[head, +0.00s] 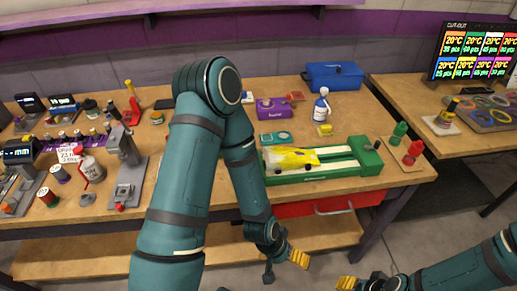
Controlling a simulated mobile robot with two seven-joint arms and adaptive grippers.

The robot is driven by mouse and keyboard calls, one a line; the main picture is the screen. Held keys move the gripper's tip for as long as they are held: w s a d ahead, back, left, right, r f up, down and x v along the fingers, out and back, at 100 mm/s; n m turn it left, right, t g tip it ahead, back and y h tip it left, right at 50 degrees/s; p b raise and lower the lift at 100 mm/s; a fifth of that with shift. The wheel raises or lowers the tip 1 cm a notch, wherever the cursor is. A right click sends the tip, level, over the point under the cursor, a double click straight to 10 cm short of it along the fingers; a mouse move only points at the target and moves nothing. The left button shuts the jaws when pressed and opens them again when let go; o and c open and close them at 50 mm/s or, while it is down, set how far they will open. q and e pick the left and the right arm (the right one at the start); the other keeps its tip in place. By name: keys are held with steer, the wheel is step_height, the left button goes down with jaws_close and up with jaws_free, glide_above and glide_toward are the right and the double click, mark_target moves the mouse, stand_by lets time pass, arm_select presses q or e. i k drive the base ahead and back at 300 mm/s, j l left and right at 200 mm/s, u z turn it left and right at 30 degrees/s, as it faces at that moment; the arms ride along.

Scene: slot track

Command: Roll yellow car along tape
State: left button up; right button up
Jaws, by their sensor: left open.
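The yellow car (290,158) sits toward the left end of a green track (320,177) on the workbench. Pale strips (338,165) run along the track to a raised green block (366,155) at its right end. My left gripper (284,267) is open and empty, in front of the bench and lower in the picture than the track, apart from the car. My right gripper (352,284) is at the bottom edge, partly cut off, with one yellow fingertip showing. My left arm passes just left of the track and hides part of the bench.
Red and green pieces (413,153) stand on a small board right of the track. A red drawer (313,207) is below. Tools crowd the bench's left side.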

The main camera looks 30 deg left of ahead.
mark_target(278, 158)
steer(key=u, duration=0.7)
steer(key=l+u, duration=0.45)
steer(key=l, duration=0.35)
